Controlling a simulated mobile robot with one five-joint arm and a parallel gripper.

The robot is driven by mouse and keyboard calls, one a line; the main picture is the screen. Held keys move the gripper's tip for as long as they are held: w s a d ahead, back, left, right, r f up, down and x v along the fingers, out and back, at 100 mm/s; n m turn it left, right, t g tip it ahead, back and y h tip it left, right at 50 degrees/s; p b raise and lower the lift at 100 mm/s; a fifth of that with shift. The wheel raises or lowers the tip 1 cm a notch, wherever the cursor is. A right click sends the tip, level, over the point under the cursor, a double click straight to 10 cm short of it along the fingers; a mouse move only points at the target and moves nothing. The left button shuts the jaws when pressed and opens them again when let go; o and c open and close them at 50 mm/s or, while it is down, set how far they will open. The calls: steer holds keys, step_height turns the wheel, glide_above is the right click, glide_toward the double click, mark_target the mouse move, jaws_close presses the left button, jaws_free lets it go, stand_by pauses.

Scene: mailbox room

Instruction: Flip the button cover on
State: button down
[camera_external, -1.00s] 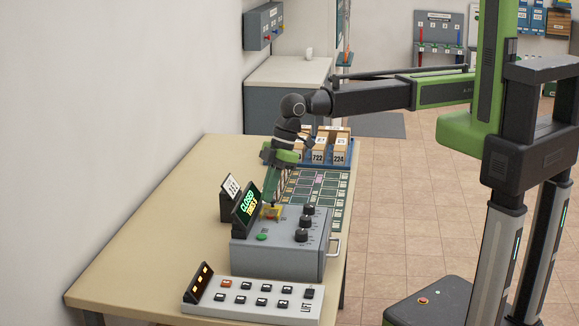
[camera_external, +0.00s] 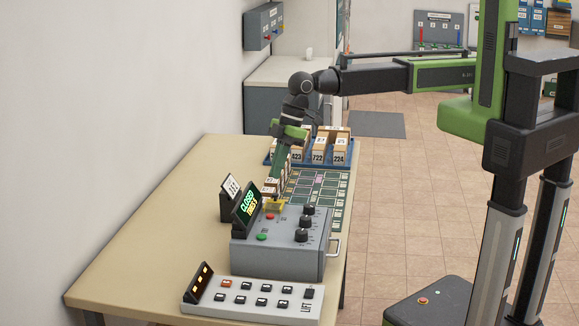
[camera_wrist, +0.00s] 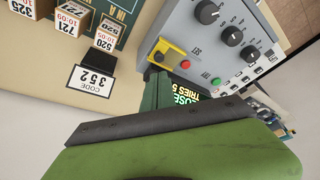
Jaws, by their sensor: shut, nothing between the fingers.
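The grey control box (camera_external: 280,262) stands on the table. Its small yellow button cover (camera_external: 275,204) is at the far edge of the top, swung back from the red button (camera_external: 270,217), which is uncovered. The wrist view also shows the yellow cover (camera_wrist: 178,49) beside the bare red button (camera_wrist: 185,64). My gripper (camera_external: 278,194) is shut and empty, pointing down with its tips close to the cover; I cannot tell whether they touch it. In the wrist view my green finger hides part of the box's edge.
A green button (camera_external: 262,237) and several black knobs (camera_external: 302,235) are on the box. A lit display (camera_external: 246,204) stands at its left. A keypad panel (camera_external: 255,298) is in front, numbered boxes (camera_external: 318,152) behind. The table's left side is clear.

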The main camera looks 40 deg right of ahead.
steer(key=p+v, duration=0.3)
steer(key=v, duration=0.2)
steer(key=shift+f, duration=0.1)
